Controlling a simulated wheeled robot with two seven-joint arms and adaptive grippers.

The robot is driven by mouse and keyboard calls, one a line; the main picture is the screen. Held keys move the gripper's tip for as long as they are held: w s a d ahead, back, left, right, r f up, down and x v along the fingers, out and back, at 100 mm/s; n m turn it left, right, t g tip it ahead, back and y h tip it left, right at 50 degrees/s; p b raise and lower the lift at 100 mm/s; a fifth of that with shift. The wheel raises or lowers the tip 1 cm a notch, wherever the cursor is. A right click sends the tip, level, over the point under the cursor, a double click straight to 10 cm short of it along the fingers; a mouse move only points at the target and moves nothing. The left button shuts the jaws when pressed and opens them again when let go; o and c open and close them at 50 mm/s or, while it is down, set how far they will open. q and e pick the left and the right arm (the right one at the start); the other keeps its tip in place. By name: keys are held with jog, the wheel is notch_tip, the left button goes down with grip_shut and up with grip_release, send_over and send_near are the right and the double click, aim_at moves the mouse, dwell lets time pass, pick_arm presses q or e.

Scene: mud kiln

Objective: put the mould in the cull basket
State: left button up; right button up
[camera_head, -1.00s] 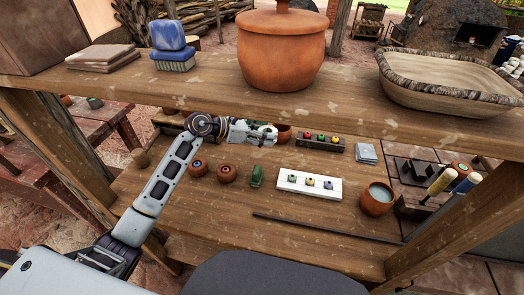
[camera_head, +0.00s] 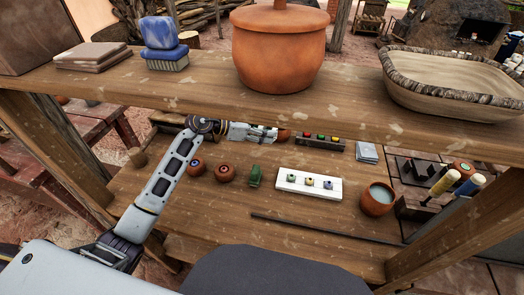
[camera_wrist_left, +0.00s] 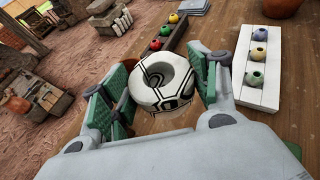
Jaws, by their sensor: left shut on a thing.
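My left gripper (camera_wrist_left: 165,88) is shut on a round white pot-like thing (camera_wrist_left: 160,76) with black line patterns and a wide hollow top, between green finger pads. In the head view my left gripper (camera_head: 262,134) is over the back of the lower bench, below the upper shelf; what it holds is hard to make out there. No thing is clearly recognisable as the mould; the held thing may be it. A shallow basket (camera_head: 455,82) with a bark-like rim stands on the upper shelf at right; I cannot tell whether it is the cull basket. My right gripper is out of view.
The upper shelf (camera_head: 200,95) crosses above the lower bench. The bench holds two brown round pots (camera_head: 225,172), a green object (camera_head: 255,177), a white block (camera_head: 308,185) with small pots, a dark rack (camera_head: 320,143), a terracotta cup (camera_head: 377,198) and a thin rod (camera_head: 325,229).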

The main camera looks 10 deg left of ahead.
pick_arm(q)
send_over(264, 155)
notch_tip(264, 155, down, 5)
jog(key=shift+s+r, duration=0.1)
jog(key=shift+r, duration=0.1)
jog(key=shift+f, duration=0.35)
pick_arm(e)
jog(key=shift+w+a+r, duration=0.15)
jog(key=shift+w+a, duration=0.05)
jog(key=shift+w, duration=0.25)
pick_arm(q)
jog(key=shift+f, duration=0.1)
notch_tip(264, 155, down, 2)
jog(key=shift+f, duration=0.1)
jog(key=shift+f+b, duration=0.3)
jog(key=shift+f, duration=0.3)
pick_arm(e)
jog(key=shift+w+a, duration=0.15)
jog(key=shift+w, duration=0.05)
pick_arm(q)
jog(key=shift+f, duration=0.2)
